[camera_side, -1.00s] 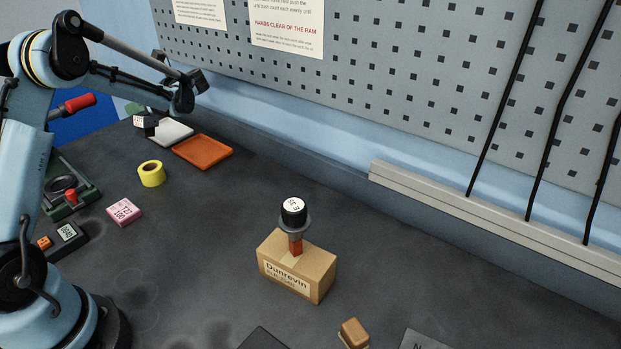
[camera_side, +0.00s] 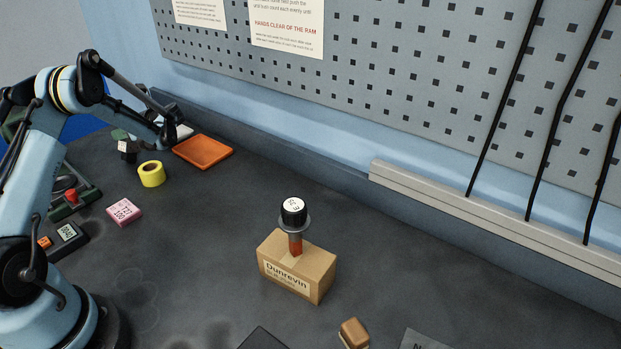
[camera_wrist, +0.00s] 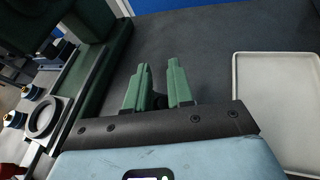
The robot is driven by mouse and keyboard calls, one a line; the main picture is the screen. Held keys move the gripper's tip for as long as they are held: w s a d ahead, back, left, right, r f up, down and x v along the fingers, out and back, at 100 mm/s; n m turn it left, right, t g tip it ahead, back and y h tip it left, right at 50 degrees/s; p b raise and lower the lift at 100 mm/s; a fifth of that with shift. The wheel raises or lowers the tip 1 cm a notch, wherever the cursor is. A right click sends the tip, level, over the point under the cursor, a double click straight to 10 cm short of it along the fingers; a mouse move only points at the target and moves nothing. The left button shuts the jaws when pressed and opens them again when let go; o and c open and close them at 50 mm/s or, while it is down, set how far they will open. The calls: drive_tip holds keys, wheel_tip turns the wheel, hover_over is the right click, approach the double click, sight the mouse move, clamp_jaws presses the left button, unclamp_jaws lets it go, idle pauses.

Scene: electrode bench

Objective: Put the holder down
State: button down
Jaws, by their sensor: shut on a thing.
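The holder (camera_side: 127,151) is a small dark block with a pale label, in the side view at the far left of the bench. It hangs just below my gripper's green fingers (camera_side: 120,135). In the wrist view my gripper (camera_wrist: 160,75) has two green fingers a little apart, with a dark part of the holder (camera_wrist: 159,101) between them. Most of the holder is hidden there. I cannot tell whether its underside touches the bench.
A green press with a metal ring (camera_wrist: 43,117) stands on the left in the wrist view; a white tray (camera_wrist: 280,105) lies on the right. An orange tray (camera_side: 203,151), yellow tape roll (camera_side: 151,174) and pink block (camera_side: 124,211) lie nearby. Dark bench shows between press and tray.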

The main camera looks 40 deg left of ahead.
drive_tip(key=c, duration=1.1)
unclamp_jaws()
drive_tip(key=shift+s+f, duration=0.25)
drive_tip(key=shift+f, duration=0.25)
drive_tip(key=shift+c, duration=0.2)
drive_tip(key=o, duration=0.7)
drive_tip(key=shift+w+r, duration=0.1)
drive_tip(key=shift+c, duration=0.2)
drive_tip(key=shift+d+r, duration=0.1)
drive_tip(key=w+d+r+n+t+h, duration=0.15)
drive_tip(key=d+r, duration=0.25)
drive_tip(key=d, duration=0.4)
drive_tip(key=w+d+r+n+t+h, duration=0.1)
drive_tip(key=d+r+n+t+h, duration=0.15)
drive_tip(key=d, duration=0.65)
drive_tip(key=w+d+r+n+t+h, duration=0.1)
drive_tip(key=w+d+r+n+t, duration=0.2)
drive_tip(key=d, duration=0.5)
drive_tip(key=s+d+n+t+h, duration=0.2)
drive_tip(key=s+d+n+h, duration=0.2)
drive_tip(key=d, duration=0.6)
drive_tip(key=s+d+n+t+h, duration=0.3)
drive_tip(key=s+d, duration=0.3)
drive_tip(key=d, duration=0.4)
drive_tip(key=shift+s+r+n+h, duration=0.25)
drive_tip(key=shift+r+n+h, duration=0.15)
drive_tip(key=shift+n, duration=0.3)
